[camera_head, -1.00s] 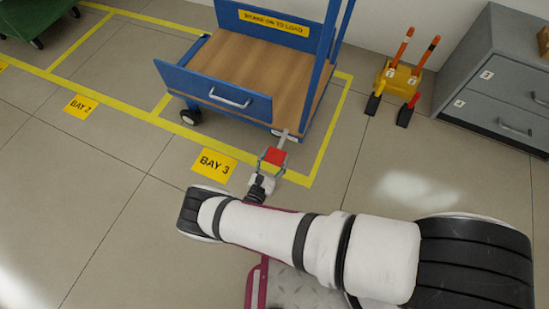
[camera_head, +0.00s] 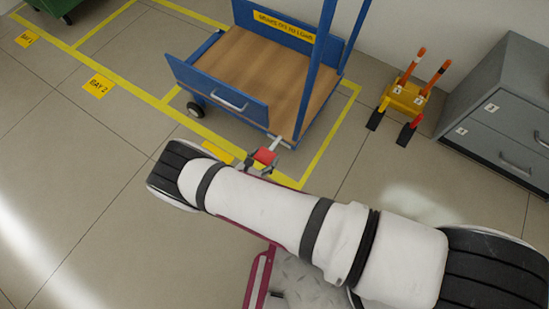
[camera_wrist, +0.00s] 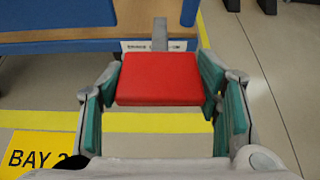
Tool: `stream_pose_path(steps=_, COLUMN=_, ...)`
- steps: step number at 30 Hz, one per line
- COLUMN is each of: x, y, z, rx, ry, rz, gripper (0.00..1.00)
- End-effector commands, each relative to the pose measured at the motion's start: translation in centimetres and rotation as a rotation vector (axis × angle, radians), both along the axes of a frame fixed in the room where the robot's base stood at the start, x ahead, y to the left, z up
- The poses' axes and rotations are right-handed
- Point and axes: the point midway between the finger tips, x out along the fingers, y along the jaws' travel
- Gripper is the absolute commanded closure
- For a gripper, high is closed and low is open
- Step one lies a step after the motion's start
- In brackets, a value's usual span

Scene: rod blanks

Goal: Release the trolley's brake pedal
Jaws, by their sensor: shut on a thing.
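The brake pedal (camera_head: 264,156) is a red pad on a grey lever at the lower front edge of the blue trolley (camera_head: 221,97) with a wooden deck. In the wrist view the red pedal (camera_wrist: 159,78) lies between the two green-padded fingers of my gripper (camera_wrist: 160,92), and the grey lever (camera_wrist: 159,34) runs from it back under the trolley. My gripper (camera_head: 260,161) is shut on the pedal from the front, with a finger on each side. The text on a small label behind the lever is too small to read.
Yellow floor lines (camera_head: 327,143) frame the trolley's bay. A Bay 2 floor sign (camera_head: 99,86) lies to the left. Open floor lies at left.

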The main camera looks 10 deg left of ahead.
Motion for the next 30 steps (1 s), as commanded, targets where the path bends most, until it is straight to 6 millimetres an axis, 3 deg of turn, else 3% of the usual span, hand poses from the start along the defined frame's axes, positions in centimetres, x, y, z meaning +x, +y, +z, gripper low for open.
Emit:
stream_pose_path(steps=1, x=0.2, y=0.3, z=0.8, rx=0.010, ry=0.023, rz=-0.001, gripper=0.92)
stream_pose_path(steps=9, x=0.5, y=0.3, z=1.8, rx=0.015, ry=0.041, rz=0.001, gripper=0.92)
stream_pose_path(steps=26, x=0.9, y=0.3, z=2.2, rx=0.016, ry=0.034, rz=0.002, gripper=0.92)
stream_pose_path(steps=27, x=0.9, y=0.3, z=2.2, rx=0.015, ry=0.033, rz=0.002, gripper=0.40)
stream_pose_path(steps=30, x=0.8, y=0.3, z=2.2, rx=0.015, ry=0.035, rz=0.001, gripper=0.22)
